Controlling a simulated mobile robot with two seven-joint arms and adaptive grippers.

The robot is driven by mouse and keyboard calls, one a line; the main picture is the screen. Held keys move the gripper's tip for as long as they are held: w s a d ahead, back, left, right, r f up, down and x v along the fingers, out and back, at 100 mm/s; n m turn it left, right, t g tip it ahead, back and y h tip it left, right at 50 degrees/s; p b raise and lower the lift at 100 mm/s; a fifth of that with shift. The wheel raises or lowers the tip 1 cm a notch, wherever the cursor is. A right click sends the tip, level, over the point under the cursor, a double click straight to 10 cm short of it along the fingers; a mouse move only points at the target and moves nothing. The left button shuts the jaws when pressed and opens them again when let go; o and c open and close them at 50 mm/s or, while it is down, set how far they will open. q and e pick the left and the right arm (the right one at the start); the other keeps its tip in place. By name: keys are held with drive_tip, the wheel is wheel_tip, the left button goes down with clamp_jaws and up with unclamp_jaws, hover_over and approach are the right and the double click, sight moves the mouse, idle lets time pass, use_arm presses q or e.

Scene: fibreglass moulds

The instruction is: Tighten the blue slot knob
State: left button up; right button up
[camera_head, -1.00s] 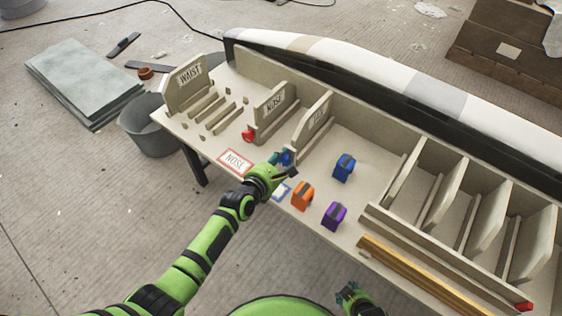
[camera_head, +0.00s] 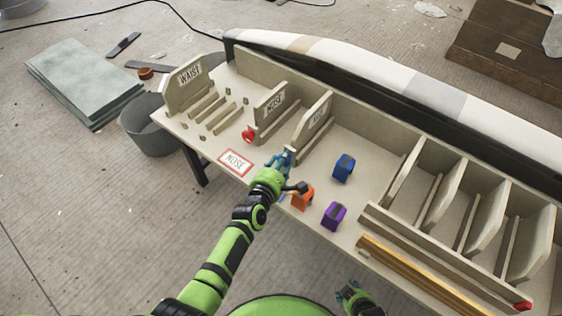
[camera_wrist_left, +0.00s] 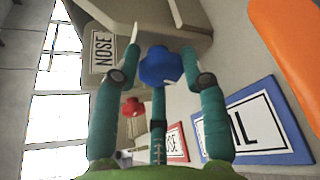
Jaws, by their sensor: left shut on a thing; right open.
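The blue slot knob (camera_wrist_left: 160,66) is a faceted blue knob in front of a slot divider, in the middle of the left wrist view. My left gripper (camera_wrist_left: 163,50) is shut on it, with teal fingers on both sides and one below. In the head view my left gripper (camera_head: 283,154) is at the front of the second labelled slot divider (camera_head: 313,123), and its fingers largely hide the knob. My right gripper (camera_head: 350,294) is open and empty, low in the head view, off the table's front edge.
A red knob (camera_head: 248,134) sits at the NOSE divider. A blue-framed card (camera_wrist_left: 285,145) lies beside the knob.

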use_arm(q)
drive_tip(key=shift+s+f+m+b, duration=0.3)
drive_tip(key=shift+f+m, duration=0.1)
drive_tip(key=shift+m, duration=0.4)
drive_tip(key=o, duration=1)
drive_tip(key=shift+o, duration=0.5)
drive_tip(key=shift+w+r+t, duration=0.2)
drive_tip(key=shift+t, duration=0.1)
drive_tip(key=v, duration=1.2)
drive_tip(key=shift+d, duration=0.15)
